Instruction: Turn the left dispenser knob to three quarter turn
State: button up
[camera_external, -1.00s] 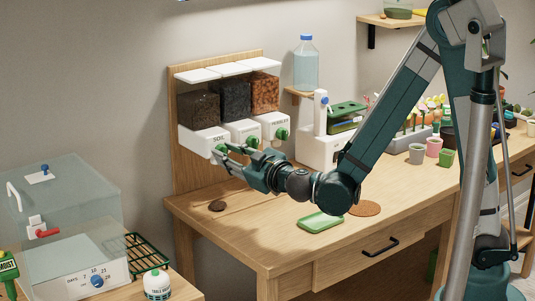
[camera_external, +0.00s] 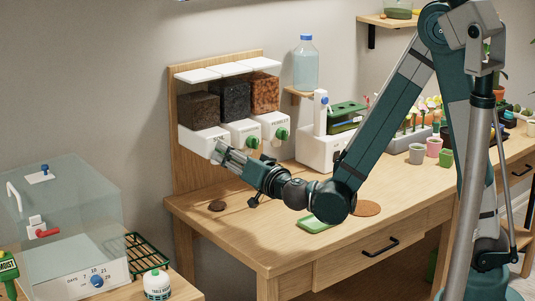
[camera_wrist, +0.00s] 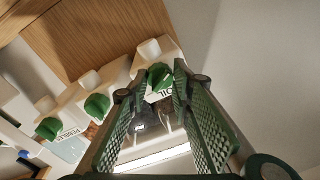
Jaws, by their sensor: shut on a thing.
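The dispenser rack has three white units side by side. The left unit (camera_external: 203,141) holds a dark brown fill behind a clear front. Its green knob (camera_wrist: 158,76) shows in the wrist view between my fingertips; in the outside view my fingers hide it. My gripper (camera_external: 221,152) is at the front of the left unit, and in the wrist view (camera_wrist: 156,72) its two ridged fingers are shut on this knob. The knob's exact turn angle and any marks around it are too small to tell.
The middle knob (camera_external: 253,142) and right knob (camera_external: 282,134) sit close beside my gripper. Below are a dark round piece (camera_external: 217,205) on the table (camera_external: 245,235) and a green tray (camera_external: 315,223). A clear box (camera_external: 65,215) stands at lower left.

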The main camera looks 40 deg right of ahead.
jog(key=m+h, duration=0.1)
jog(key=m, duration=0.4)
jog(key=shift+m, duration=0.4)
jog(key=o, duration=0.9)
jog(key=shift+s+f, duration=0.2)
jog(key=shift+s, duration=1.8)
jog(key=shift+s+f, duration=0.15)
jog(key=shift+s, duration=1.85)
jog(key=shift+s+f, duration=0.2)
jog(key=shift+s, duration=1.8)
